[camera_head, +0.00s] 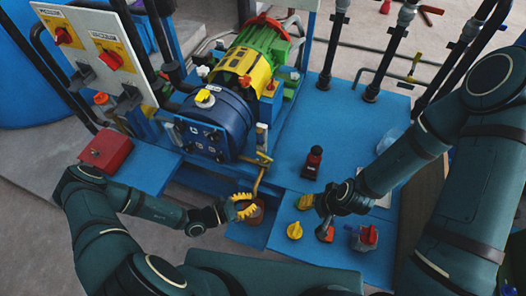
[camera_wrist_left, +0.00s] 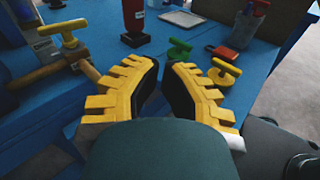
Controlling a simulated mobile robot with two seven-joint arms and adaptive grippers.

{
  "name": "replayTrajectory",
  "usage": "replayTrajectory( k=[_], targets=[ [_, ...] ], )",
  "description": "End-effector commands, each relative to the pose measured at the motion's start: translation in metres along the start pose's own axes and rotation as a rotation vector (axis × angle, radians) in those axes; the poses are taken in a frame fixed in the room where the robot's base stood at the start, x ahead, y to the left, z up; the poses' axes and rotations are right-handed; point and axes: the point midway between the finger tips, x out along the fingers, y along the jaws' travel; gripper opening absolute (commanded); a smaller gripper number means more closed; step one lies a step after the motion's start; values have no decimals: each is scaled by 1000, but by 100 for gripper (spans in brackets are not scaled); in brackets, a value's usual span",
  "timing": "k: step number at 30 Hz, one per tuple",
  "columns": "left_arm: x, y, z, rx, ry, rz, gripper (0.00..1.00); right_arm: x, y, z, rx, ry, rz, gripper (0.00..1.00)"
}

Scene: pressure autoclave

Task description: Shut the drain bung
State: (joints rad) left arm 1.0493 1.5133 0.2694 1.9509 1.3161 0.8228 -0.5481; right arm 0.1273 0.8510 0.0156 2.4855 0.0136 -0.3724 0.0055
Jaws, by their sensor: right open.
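A brass drain fitting (camera_head: 259,176) with a yellow cross handle (camera_head: 263,157) sticks out from the lower front of the blue vessel; I take it for the drain bung. It also shows in the left wrist view (camera_wrist_left: 40,74), left of the fingers, with its handle (camera_wrist_left: 62,29) above. My left gripper (camera_head: 246,205) is just below the fitting's end, apart from it as far as I can tell. Its yellow toothed fingers (camera_wrist_left: 165,85) are parted with nothing visible between them. My right gripper (camera_head: 310,208) is open over the blue deck, its fingers partly hidden.
A black and red bottle-like item (camera_head: 313,162), a yellow knob (camera_head: 295,230) and a red-topped item (camera_head: 363,238) stand on the blue deck. A red box (camera_head: 105,150) is at left.

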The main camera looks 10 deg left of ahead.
Motion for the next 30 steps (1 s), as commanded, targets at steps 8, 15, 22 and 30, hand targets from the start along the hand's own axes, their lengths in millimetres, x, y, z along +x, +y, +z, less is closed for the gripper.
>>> replayTrajectory(
  k=[8, 15, 22, 30],
  targets=[
    [-46, 76, -26, -123, -59, 542, 0, -15, -6, -5, 3, 8, 1, 47],
    [-39, 90, -30, -128, -62, 589, 0, -14, -5, -5, 3, 8, 1, 47],
    [-3, 113, -29, -128, -62, 586, 0, -11, -4, -3, 2, 5, 1, 47],
    [39, 141, -28, -128, -61, 584, 0, -6, -2, -1, 1, 0, 0, 47]
  ],
)
